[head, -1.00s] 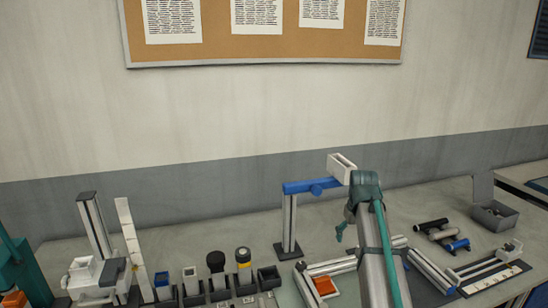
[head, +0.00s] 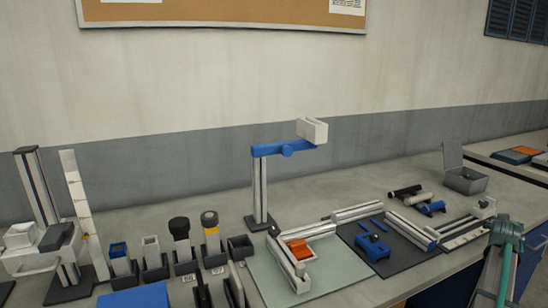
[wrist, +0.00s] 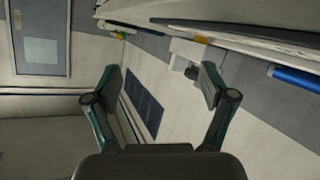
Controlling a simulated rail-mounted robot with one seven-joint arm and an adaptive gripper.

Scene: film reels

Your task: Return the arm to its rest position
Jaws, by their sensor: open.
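My arm (head: 503,245) is at the lower right of the head view, a teal joint above a pale link, in front of the bench's right part. My gripper (wrist: 160,84) shows clearly only in the wrist view. Its two dark teal-jointed fingers are spread wide, with nothing between them. Beyond the fingers are the wall and a dark louvred panel (wrist: 145,103), strongly tilted. In the head view I cannot make out the fingers.
A blue-armed stand (head: 262,190) rises mid-bench. Rails and a dark mat (head: 385,262) lie to its right, near a grey open box (head: 465,180). Several holders with bottles (head: 180,240) stand at left. The bench top (head: 340,185) behind the rails is clear.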

